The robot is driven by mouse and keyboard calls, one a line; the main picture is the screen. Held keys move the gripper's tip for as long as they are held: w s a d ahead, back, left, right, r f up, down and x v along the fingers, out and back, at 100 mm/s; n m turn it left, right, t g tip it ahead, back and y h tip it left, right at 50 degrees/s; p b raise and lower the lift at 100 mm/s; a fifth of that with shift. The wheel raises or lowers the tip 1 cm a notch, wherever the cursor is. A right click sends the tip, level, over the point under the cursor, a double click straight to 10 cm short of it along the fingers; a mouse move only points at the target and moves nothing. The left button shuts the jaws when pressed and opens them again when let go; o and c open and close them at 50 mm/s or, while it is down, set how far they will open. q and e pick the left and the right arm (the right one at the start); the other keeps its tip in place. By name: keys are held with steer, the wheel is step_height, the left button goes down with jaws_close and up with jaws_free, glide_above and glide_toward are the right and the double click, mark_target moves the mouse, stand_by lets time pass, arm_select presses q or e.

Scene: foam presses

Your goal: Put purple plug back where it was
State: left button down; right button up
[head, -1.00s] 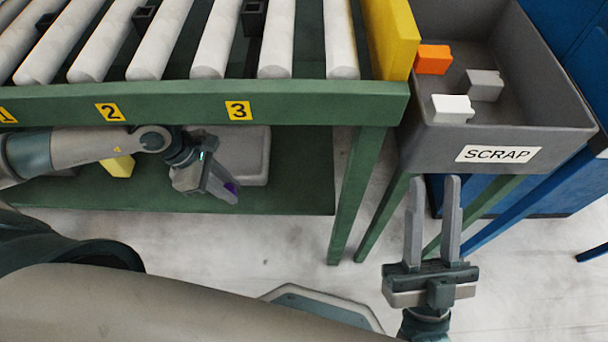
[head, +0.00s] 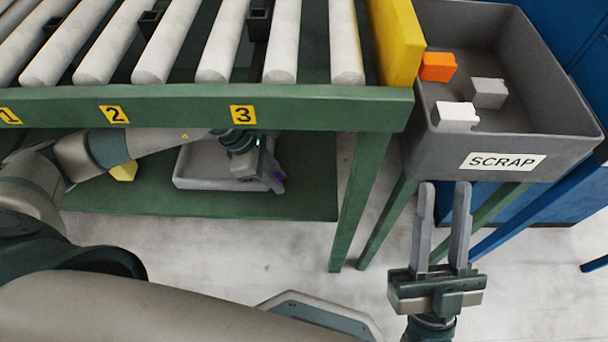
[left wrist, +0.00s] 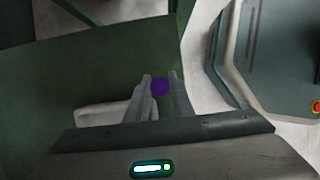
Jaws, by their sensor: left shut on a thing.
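The purple plug (left wrist: 159,86) shows as a round purple end between the fingers of my left gripper (left wrist: 160,95) in the left wrist view. In the head view the left gripper (head: 278,180) is under the conveyor, over the right end of a grey tray on the green lower shelf. It is shut on the plug, and only a little purple shows at its fingertips. My right gripper (head: 443,225) is open and empty, fingers pointing up the picture, below the SCRAP bin.
The grey tray (head: 190,183) lies on the green shelf (head: 300,205), with a yellow block (head: 123,171) left of it. Roller conveyor (head: 228,40) is above, numbered 1 to 3. The SCRAP bin (head: 420,140) holds orange, grey and white pieces. A green leg (head: 355,200) stands right of the shelf.

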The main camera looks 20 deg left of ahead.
arm_select(q)
steer(key=w+d, duration=0.4)
steer(key=shift+d, duration=0.35)
arm_select(e)
steer(key=shift+d+r+t, duration=0.35)
steer(key=shift+r+t, duration=0.05)
steer(key=shift+r, duration=0.25)
